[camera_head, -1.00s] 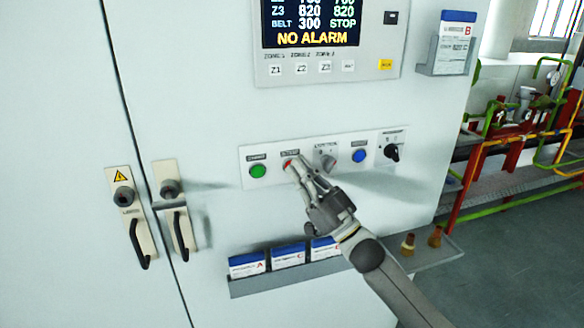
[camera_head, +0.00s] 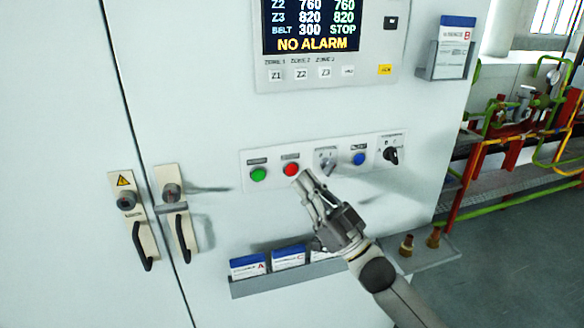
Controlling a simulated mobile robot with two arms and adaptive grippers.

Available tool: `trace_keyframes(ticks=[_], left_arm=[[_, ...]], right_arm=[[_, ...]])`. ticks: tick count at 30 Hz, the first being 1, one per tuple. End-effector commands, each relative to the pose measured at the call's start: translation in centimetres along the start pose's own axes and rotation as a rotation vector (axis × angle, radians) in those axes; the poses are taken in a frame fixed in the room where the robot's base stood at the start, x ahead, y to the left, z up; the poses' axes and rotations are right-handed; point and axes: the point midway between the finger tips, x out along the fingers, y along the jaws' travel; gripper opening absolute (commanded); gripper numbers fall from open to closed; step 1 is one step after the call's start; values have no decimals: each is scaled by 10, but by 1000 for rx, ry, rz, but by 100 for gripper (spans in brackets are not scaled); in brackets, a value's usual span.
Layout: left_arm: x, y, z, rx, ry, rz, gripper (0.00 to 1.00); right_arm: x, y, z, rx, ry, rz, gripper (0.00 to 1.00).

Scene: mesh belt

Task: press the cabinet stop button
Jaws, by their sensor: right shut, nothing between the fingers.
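The cabinet's button strip (camera_head: 323,159) holds a red button (camera_head: 291,170), which is the stop button by its colour; its label is too small to read. The red button is in full view. My right gripper (camera_head: 302,178) is shut and empty, its fingertips just below and right of the red button, apart from it in the picture. The display (camera_head: 311,25) above reads BELT 300 STOP and NO ALARM. My left gripper is not in view.
A green button (camera_head: 258,174) is left of the red one; a grey selector (camera_head: 325,159), a blue button (camera_head: 359,158) and a black knob (camera_head: 391,154) are to the right. A rack with cards (camera_head: 288,257) is below. Door handles (camera_head: 142,246) are at left.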

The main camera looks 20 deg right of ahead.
Motion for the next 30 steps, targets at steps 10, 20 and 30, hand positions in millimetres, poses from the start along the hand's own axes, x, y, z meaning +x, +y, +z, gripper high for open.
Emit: trace_keyframes(ticks=[10,20,30], left_arm=[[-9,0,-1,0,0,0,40],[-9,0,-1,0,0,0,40],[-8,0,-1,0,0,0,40]], right_arm=[[-16,-12,-12,-1,0,0,0],[-16,-12,-12,0,0,0,0],[-30,-15,15,0,-118,74,0]])
